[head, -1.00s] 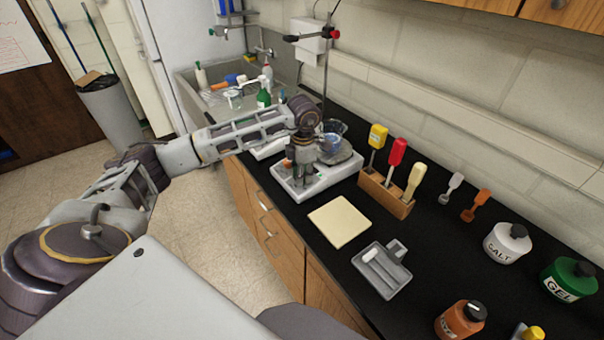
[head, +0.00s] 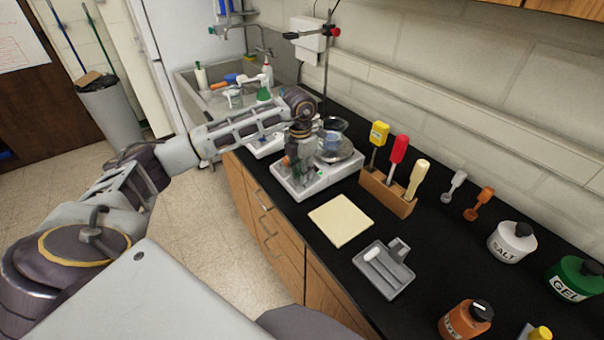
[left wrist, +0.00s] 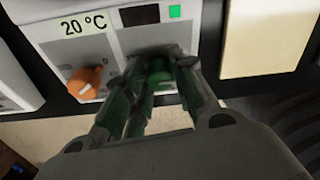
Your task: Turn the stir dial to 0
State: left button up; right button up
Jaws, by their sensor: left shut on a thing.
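The hotplate stirrer (head: 322,182) is a white unit with a round top plate, standing on the black counter. Its front panel (left wrist: 150,38) fills the top of the left wrist view, with a "20 °C" label, a dark display and a green light. An orange dial (left wrist: 87,84) sits at the left of the panel. My left gripper (head: 298,172) is at the panel's front, to the right of the orange dial. In the left wrist view its fingers (left wrist: 160,80) are closed around a green knob, apparently the stir dial, which they mostly hide; its setting cannot be read. My right gripper is out of view.
A glass beaker (head: 334,142) is on the hotplate, beside a stand rod. A wooden rack (head: 387,192) with coloured-handled tools, a cream pad (head: 341,220) and a grey tray (head: 384,270) are nearer. Bottles stand at right; a sink lies behind.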

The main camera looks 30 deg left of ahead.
pick_arm(q)
jog(key=n+h+b, duration=0.1)
jog(key=n, duration=0.5)
jog(key=shift+a+n, duration=0.15)
jog(key=shift+n, duration=0.25)
dwell(0.3)
jog(key=o, duration=1)
jog(key=shift+a+r, duration=0.3)
jog(key=shift+r, duration=1.65)
jog(key=shift+a+r, duration=0.35)
jog(key=shift+r, duration=1.65)
jog(key=shift+a+r, duration=0.3)
jog(key=shift+r, duration=1.65)
